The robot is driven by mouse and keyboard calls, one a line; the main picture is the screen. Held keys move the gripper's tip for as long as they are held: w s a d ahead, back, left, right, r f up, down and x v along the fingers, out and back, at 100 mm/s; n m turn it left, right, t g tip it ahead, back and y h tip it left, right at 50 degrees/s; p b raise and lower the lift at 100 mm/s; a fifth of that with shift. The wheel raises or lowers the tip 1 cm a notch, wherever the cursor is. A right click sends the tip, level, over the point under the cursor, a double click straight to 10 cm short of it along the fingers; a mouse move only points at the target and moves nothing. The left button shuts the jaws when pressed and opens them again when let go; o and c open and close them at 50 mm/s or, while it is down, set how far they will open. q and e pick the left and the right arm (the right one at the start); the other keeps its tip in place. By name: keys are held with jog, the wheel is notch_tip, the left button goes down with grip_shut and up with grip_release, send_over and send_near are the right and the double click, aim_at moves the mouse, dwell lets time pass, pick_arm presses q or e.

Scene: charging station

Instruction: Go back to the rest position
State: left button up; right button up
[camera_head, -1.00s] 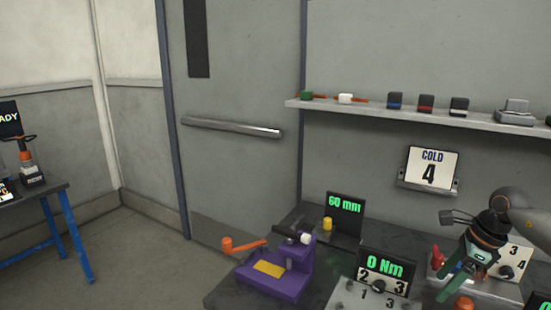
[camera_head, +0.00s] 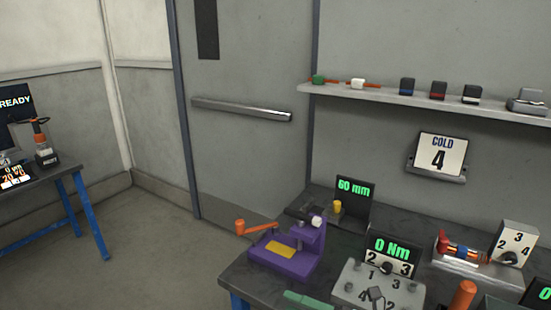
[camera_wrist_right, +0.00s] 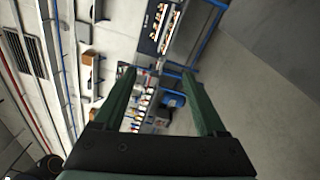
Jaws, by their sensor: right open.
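In the right wrist view my right gripper (camera_wrist_right: 158,73) has its two green fingers wide apart with nothing between them. Beyond the fingers the room shows sideways, with benches and shelves at a distance. The right arm does not show over the bench in the head view. A green piece (camera_head: 308,300) pokes in at the bottom edge of the head view; I cannot tell whether it is part of a gripper. I cannot make out my left gripper in either view.
The dark workbench (camera_head: 238,271) bears a purple device (camera_head: 290,258), a 60 mm display (camera_head: 354,196), a 0 Nm display (camera_head: 392,252) and a fixture holding a red-and-blue cylinder (camera_head: 462,250). A wall shelf (camera_head: 390,97) holds small blocks. Open floor (camera_head: 150,245) lies to the left.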

jog(key=s+d+f+m+h+p, duration=0.1)
jog(key=s+d+f+m+h, duration=0.5)
jog(key=s+f+m, duration=0.4)
jog(key=s+d+f+m+t+h+p, duration=0.1)
jog(key=s+d+f+m+h, duration=0.5)
jog(key=m, duration=1.5)
jog(key=s+f+h, duration=0.2)
jog(key=s+f, duration=0.2)
jog(key=shift+f+m, duration=0.3)
jog(key=shift+f, duration=0.05)
